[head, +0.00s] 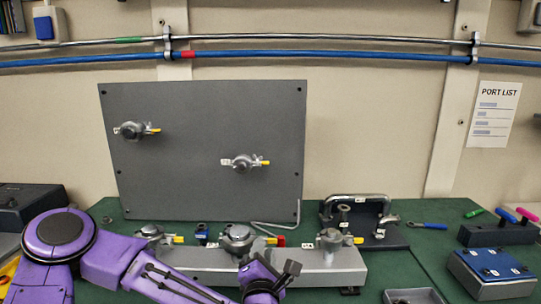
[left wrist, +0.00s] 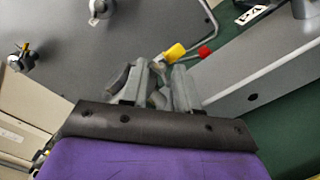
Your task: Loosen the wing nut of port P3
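A grey block on the bench bears a left clamp port (head: 150,232), a middle one (head: 237,238) and a right one (head: 330,237). Two more ports, one upper left (head: 131,130) and one lower right (head: 243,163), sit on the upright grey panel. The port labels are too small to read, so I cannot tell which is P3. My left gripper (left wrist: 165,80) is at the middle port, by its yellow tab (left wrist: 175,53) and a red piece (left wrist: 204,51). Its fingers stand apart with grey metal between them; whether they grip it is unclear. My right gripper is out of view.
The grey panel (head: 200,90) stands behind the block (head: 300,267). A bent rod (head: 275,226) lies by the panel's foot. A handled fixture (head: 357,199), a blue box (head: 492,270) and a grey tray (head: 412,297) are to the right. Green bench top (head: 425,212) is partly clear there.

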